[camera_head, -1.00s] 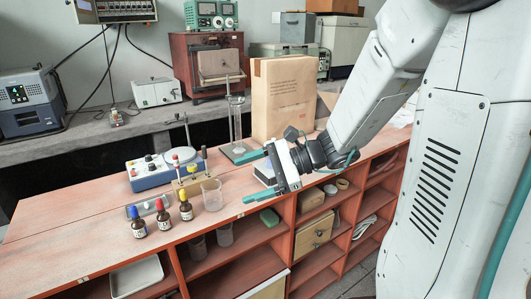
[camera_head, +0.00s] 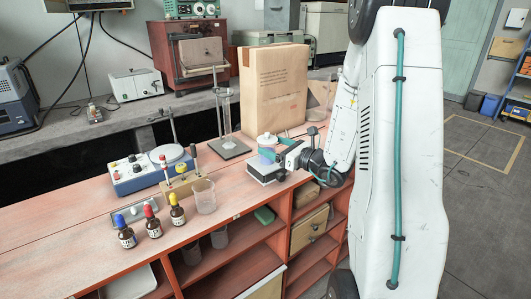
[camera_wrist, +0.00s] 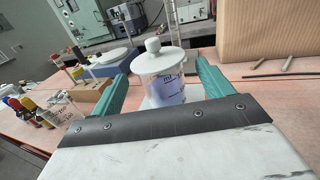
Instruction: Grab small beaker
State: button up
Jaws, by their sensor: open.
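A small clear, empty-looking beaker (camera_head: 204,197) stands upright on the red bench top near its front edge, right of the dropper bottles. In the wrist view the beaker (camera_wrist: 66,108) is at the left, outside my fingers. My gripper (camera_head: 277,160) is above the bench to the right of the beaker, clearly apart from it. In the wrist view the teal fingers of my gripper (camera_wrist: 163,72) are spread wide with nothing held. A lidded glass jar (camera_wrist: 162,82) with a label shows in the gap between the fingers; I cannot tell how far beyond the tips it is.
Dropper bottles with blue, red and yellow caps (camera_head: 152,222) stand left of the beaker, with a blue-white stirrer (camera_head: 140,178) behind. A cardboard bag (camera_head: 272,90) and a stand with a cylinder (camera_head: 228,140) are at the back. More glassware (camera_head: 220,238) is on the shelf below.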

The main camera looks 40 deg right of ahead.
aim_at(264, 139)
jog(key=shift+x, duration=2.35)
jog(key=c, duration=1.4)
jog(key=shift+r, duration=0.15)
jog(key=shift+c, duration=0.2)
